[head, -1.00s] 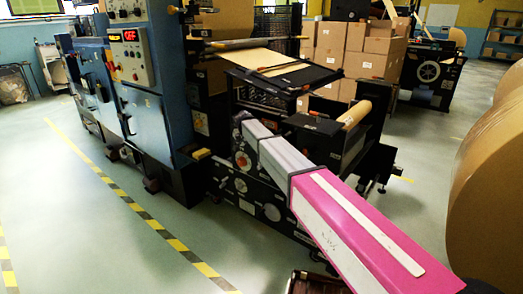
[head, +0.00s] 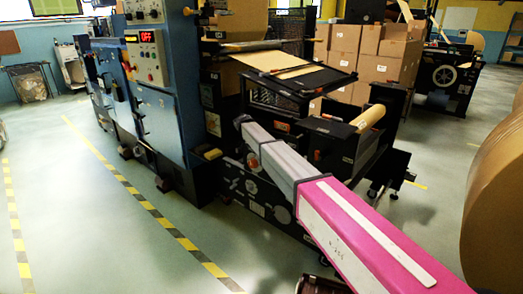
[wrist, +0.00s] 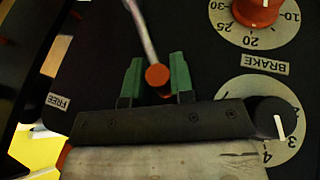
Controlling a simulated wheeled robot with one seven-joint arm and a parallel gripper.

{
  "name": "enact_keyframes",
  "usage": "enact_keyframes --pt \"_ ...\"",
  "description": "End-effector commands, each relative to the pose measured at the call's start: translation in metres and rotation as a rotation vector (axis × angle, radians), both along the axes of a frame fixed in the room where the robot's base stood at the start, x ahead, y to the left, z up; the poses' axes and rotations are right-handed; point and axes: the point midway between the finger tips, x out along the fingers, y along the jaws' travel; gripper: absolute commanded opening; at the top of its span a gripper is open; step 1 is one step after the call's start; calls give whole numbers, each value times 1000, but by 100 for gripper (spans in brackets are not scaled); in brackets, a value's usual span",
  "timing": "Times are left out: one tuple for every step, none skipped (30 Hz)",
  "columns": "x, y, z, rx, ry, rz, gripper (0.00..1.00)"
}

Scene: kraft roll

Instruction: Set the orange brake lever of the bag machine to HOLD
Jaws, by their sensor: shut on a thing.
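The brake lever shows in the wrist view as a thin metal rod with a round orange knob (wrist: 158,76) at its end. My gripper (wrist: 157,78) has its green fingers on both sides of the knob and is shut on it. A FREE label (wrist: 58,103) lies to the left of the knob and a BRAKE label (wrist: 268,65) to the right. I see no HOLD label. In the head view my arm reaches to the dark front of the bag machine (head: 270,208); the lever and fingertips are hidden there.
In the wrist view an orange dial (wrist: 257,10) and a black dial (wrist: 275,118) sit right of the knob. In the head view a blue cabinet (head: 165,120) stands left, cardboard boxes (head: 375,50) behind, and a large kraft roll (head: 495,200) right. The floor at left is open.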

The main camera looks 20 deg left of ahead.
Motion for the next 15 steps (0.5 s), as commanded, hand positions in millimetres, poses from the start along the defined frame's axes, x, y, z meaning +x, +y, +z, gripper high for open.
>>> enact_keyframes --pt "2 3 -3 10 -2 0 0" --pt "2 4 -3 10 -2 0 0" --pt "2 4 -3 10 -2 0 0" --pt "2 4 -4 10 -2 0 0" --pt "2 4 -4 10 -2 0 0" --pt "2 4 -4 11 -1 0 0" --pt "2 4 -4 11 -1 0 0" --pt "2 4 -4 11 -1 0 0" --pt "2 5 -4 11 -1 0 0" --pt "2 5 -4 12 0 0 0" --pt "2 5 -4 12 0 0 0" --pt "2 5 -4 12 0 0 0" --pt "2 5 -4 12 0 0 26" --pt "2 5 -4 11 -1 1 36" --pt "2 5 -4 11 -1 1 49"
